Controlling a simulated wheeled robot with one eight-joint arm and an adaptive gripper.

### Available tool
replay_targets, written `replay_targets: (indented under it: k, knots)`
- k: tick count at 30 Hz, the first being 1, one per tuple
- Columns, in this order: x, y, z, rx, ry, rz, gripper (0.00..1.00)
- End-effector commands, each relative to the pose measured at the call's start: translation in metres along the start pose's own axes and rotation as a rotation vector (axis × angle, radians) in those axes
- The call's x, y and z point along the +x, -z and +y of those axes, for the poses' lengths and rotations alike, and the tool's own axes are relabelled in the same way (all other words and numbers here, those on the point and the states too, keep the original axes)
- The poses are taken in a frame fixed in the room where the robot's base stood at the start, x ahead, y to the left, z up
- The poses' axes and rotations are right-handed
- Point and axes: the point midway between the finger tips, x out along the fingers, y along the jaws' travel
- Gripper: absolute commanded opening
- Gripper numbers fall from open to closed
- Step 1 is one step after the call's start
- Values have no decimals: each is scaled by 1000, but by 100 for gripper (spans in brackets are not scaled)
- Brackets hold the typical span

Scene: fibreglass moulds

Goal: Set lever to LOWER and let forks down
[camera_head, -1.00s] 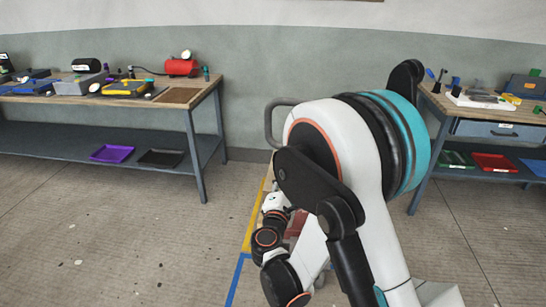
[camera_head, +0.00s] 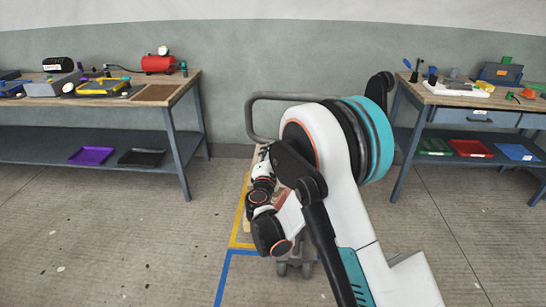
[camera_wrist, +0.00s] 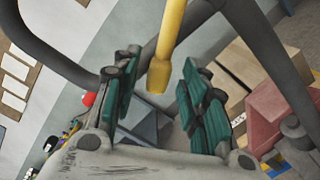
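In the wrist view a yellow lever (camera_wrist: 171,32) with a flat, flared end reaches down from the top between the fingers of my gripper (camera_wrist: 157,78). The fingers have teal pads and stand apart, one on each side of the lever's end. I see gaps beside it, so it does not look gripped. A grey tube handle loop (camera_head: 249,118) stands behind my arm in the head view. The lever is hidden there. A red body (camera_wrist: 277,112) shows at the right of the wrist view. The forks cannot be made out; my arm covers much of that area.
Grey tubes pass close to my gripper in the wrist view, with wooden boxes (camera_wrist: 240,72) beyond. A workbench (camera_head: 152,95) stands at left and another (camera_head: 408,88) at right. Yellow and blue tape (camera_head: 222,277) marks the floor. Open floor lies at left.

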Motion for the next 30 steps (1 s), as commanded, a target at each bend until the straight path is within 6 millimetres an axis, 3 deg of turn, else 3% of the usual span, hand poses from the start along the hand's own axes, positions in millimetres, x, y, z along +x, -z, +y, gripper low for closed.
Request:
replay_targets:
  k: [4,13,14,19,26,30]
  knots:
    - [10,0,0,0,0,1,40]
    - [12,0,1,0,0,1,40]
    - [12,0,1,0,0,1,38]
    - [12,0,1,0,0,1,0]
    - [14,0,1,3,0,1,0]
    - [25,0,5,28,0,0,0]
